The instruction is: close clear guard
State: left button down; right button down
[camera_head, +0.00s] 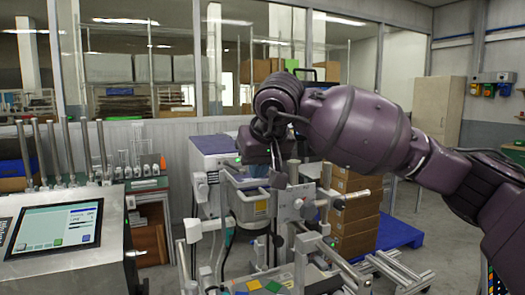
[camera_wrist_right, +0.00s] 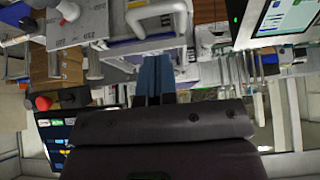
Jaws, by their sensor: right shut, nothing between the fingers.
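What looks like the clear guard (camera_head: 243,184) is a pale blue-edged panel on the machine in the middle of the head view. It stands tilted, and its clear part is hard to make out. A pale-framed part with a handle, perhaps the same guard (camera_wrist_right: 150,45), shows at the top of the right wrist view. My right gripper (camera_head: 277,172) points down beside the panel's right end. Its two fingers (camera_wrist_right: 155,82) are together and empty. I cannot tell whether they touch the panel. My left gripper is in neither view.
A metal console with a touchscreen (camera_head: 55,228) and upright posts stands at the left. Metal rails and clamps (camera_head: 305,215) crowd the space just right of my gripper. Stacked cardboard boxes (camera_head: 357,215) on a blue pallet (camera_head: 401,233) stand behind.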

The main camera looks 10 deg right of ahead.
aim_at(260, 209)
jog(key=shift+s+f, duration=0.15)
jog(key=shift+f, duration=0.45)
jog(key=shift+s+f, duration=0.15)
jog(key=shift+f, duration=0.4)
jog(key=shift+s+d+f, duration=0.1)
jog(key=shift+f, duration=0.35)
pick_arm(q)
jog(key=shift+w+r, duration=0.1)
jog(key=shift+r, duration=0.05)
pick_arm(e)
jog(key=shift+f, duration=0.1)
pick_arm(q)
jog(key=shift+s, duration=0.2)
